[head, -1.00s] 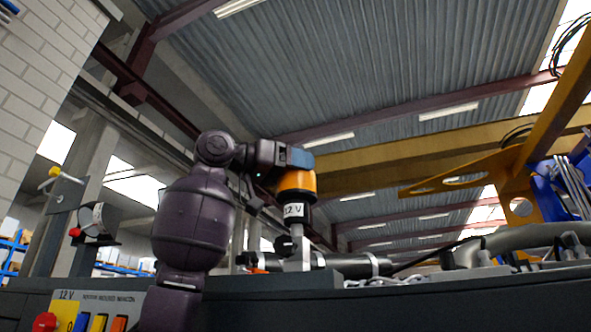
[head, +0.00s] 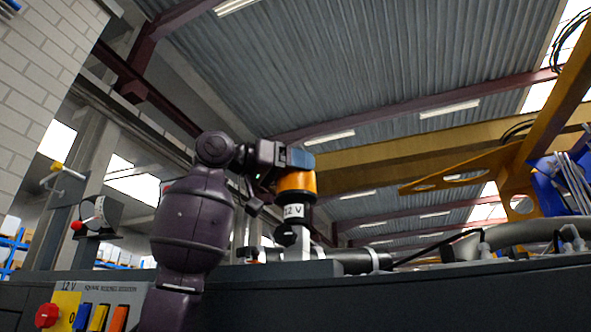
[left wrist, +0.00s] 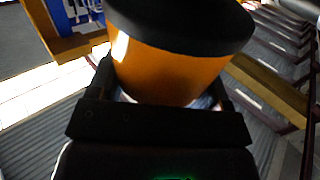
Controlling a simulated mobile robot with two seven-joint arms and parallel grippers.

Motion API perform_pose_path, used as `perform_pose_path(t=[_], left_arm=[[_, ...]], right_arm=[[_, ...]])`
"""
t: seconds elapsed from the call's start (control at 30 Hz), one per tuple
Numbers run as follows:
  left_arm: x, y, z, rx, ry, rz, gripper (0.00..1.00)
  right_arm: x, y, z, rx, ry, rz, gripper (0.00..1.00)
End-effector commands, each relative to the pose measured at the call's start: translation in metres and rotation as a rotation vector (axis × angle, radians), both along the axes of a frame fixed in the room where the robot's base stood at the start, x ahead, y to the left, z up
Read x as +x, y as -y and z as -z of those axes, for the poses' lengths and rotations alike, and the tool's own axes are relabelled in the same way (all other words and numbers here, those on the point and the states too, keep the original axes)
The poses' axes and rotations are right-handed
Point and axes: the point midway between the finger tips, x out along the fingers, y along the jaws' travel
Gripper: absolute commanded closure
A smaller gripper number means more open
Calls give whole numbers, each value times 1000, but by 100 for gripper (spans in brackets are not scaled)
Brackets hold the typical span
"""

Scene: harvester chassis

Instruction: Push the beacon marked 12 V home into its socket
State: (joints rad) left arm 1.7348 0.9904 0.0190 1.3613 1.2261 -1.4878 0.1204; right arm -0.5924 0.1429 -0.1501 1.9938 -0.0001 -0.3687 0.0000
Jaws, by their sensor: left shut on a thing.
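The beacon (head: 297,182) has an orange body, a black base and a white label reading 12 V. My left gripper (head: 280,172) is shut on its orange part and holds it upright above the chassis. In the left wrist view the beacon's orange body (left wrist: 175,70) sits between the two dark fingers (left wrist: 165,88), with its black base towards the top. A light grey post (head: 300,243) stands right below the beacon on the chassis. The beacon's lower end meets or overlaps the post in the picture; I cannot tell whether they touch. My right gripper is not in view.
The dark chassis edge (head: 450,290) runs across the bottom. Pipes and hoses (head: 500,237) lie on it at right. A panel (head: 135,300) with a red knob (head: 47,315) and coloured switches is at lower left. A yellow bracket (head: 470,175) hangs at upper right.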

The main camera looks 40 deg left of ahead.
Motion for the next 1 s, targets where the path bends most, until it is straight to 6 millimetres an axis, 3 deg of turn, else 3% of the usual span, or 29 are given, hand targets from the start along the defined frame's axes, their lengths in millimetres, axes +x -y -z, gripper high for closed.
perform_pose_path(t=[0.03, 0.07, 0.23, 0.57, 1.0], left_arm=[[0, 0, 1, -1, 2, 0, 95], [0, 0, 1, -1, 2, 0, 25], [-1, 0, 0, -1, 2, 0, 0], [-5, -4, 1, 0, 0, -1, 0], [-67, -42, 1, 0, 2, -1, 0]], right_arm=[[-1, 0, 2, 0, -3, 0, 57], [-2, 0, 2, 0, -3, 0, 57], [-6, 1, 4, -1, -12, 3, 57], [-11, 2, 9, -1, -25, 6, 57], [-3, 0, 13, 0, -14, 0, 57]])
